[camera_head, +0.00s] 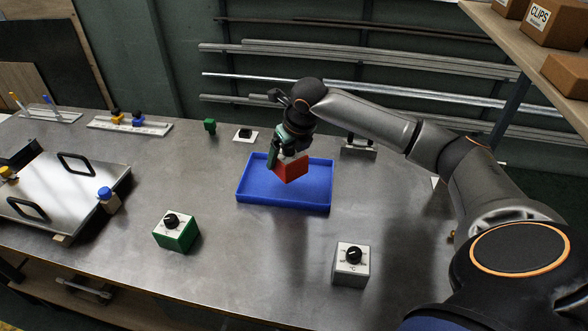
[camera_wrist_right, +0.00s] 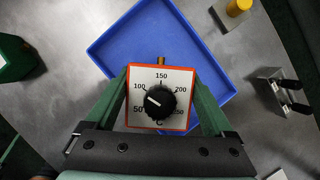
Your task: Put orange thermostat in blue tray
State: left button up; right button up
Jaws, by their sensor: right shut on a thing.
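The orange thermostat (camera_head: 291,168) is a box with orange-red sides, and in the right wrist view its white dial face (camera_wrist_right: 160,80) and black knob show. My right gripper (camera_head: 286,158) is shut on it, with a green finger on each side in the wrist view. It holds the thermostat over the blue tray (camera_head: 262,199), apparently above the tray floor; the exact height is hard to tell. The blue tray is shallow and empty in the parts I see, and it also shows in the right wrist view (camera_wrist_right: 130,40). My left gripper is not in view.
A green thermostat (camera_head: 177,231) stands front left of the tray and a grey one (camera_head: 350,264) front right. A metal box with black handles (camera_head: 60,190) is at the left. A metal bracket (camera_head: 358,150) stands right of the tray.

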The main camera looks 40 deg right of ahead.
aim_at(306, 154)
jog(key=d+f, duration=0.2)
jog(key=f, duration=0.1)
jog(key=shift+w+d+f, duration=0.15)
jog(key=shift+w+d, duration=0.05)
jog(key=shift+d, duration=0.2)
notch_tip(306, 154, down, 3)
jog(key=shift+d+f, duration=0.15)
jog(key=shift+f, duration=0.05)
jog(key=o, duration=1.3)
jog(key=shift+r, duration=0.1)
jog(key=v, duration=1.2)
jog(key=shift+p, duration=0.4)
